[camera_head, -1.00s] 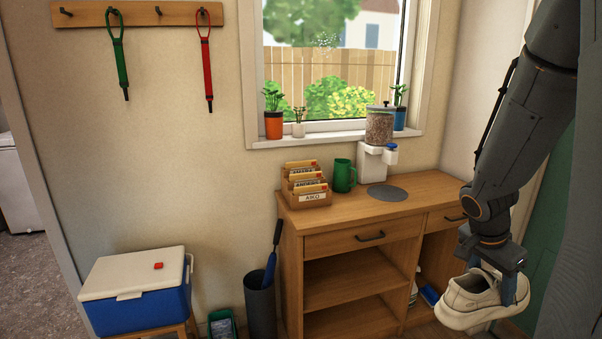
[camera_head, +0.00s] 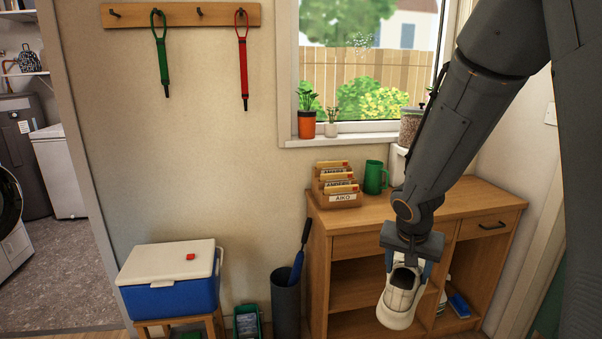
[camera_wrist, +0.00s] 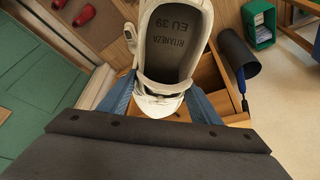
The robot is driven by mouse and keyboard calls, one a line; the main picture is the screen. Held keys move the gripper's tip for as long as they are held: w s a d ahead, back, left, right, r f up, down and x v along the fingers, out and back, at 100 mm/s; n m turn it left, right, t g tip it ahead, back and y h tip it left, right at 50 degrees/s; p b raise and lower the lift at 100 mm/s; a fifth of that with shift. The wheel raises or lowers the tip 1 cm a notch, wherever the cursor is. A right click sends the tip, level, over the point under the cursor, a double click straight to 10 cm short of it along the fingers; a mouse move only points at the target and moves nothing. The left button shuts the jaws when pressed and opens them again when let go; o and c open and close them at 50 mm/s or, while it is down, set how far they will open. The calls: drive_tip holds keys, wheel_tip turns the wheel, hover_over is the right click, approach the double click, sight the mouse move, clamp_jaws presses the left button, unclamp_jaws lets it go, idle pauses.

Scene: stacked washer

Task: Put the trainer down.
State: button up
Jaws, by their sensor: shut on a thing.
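A cream trainer (camera_head: 400,297) hangs toe-down in my gripper (camera_head: 407,262), in front of the wooden desk's open shelves in the head view. The gripper is shut on its heel end, with a blue finger on each side. In the wrist view the trainer (camera_wrist: 174,45) shows its opening, and its insole reads "RITANELA EU 39". The wrist view also shows my gripper (camera_wrist: 160,103) at the heel. The trainer is in the air, apart from the floor as far as I can see.
The wooden desk (camera_head: 480,205) stands behind, with a card box (camera_head: 338,190) and green mug (camera_head: 375,178) on top. Left of it are a dark bin (camera_head: 286,305), a green crate (camera_head: 247,322) and a blue cooler (camera_head: 170,285) on a stool. A doorway opens at far left.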

drive_tip(key=w+a+n, duration=0.1)
drive_tip(key=a+n, duration=0.1)
drive_tip(key=a, duration=0.4)
drive_tip(key=s+d+f+n+y, duration=0.2)
drive_tip(key=d+f+n, duration=0.3)
drive_tip(key=f, duration=0.6)
drive_tip(key=s+a+f+m, duration=0.1)
drive_tip(key=s+a+f, duration=0.4)
drive_tip(key=a+f, duration=0.1)
drive_tip(key=shift+s+f+t, duration=0.2)
drive_tip(key=shift+s+t, duration=0.05)
drive_tip(key=shift+t, duration=0.15)
